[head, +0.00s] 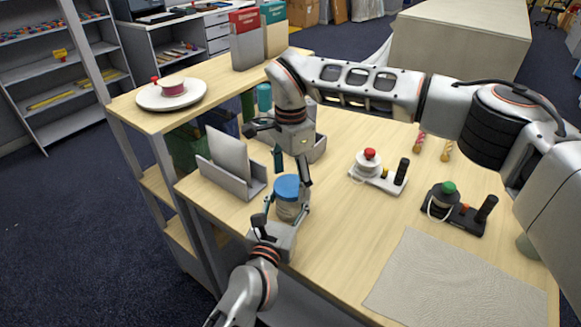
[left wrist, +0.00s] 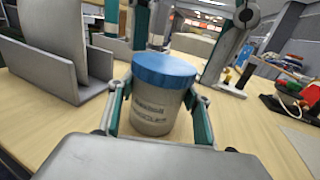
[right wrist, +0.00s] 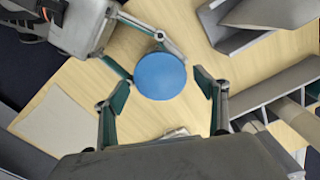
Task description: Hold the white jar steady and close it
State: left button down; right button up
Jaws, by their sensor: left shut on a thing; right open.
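The white jar (head: 289,208) stands upright on the table with a blue lid (head: 287,187) on its top. In the left wrist view the jar (left wrist: 152,107) sits between my left fingers, with printed lettering on its front. My left gripper (head: 278,213) is shut around the jar's body. My right gripper (head: 290,170) is open above the jar, pointing down. In the right wrist view the lid (right wrist: 160,76) lies below and between the open right fingers (right wrist: 162,88). I cannot tell how tightly the lid is seated.
A grey holder (head: 232,180) with an upright panel stands left of the jar. Devices with a red button (head: 370,153) and a green button (head: 448,188) stand to the right. A grey cloth (head: 455,285) lies front right. A white plate (head: 171,95) is on the upper shelf.

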jog(key=shift+f, duration=0.3)
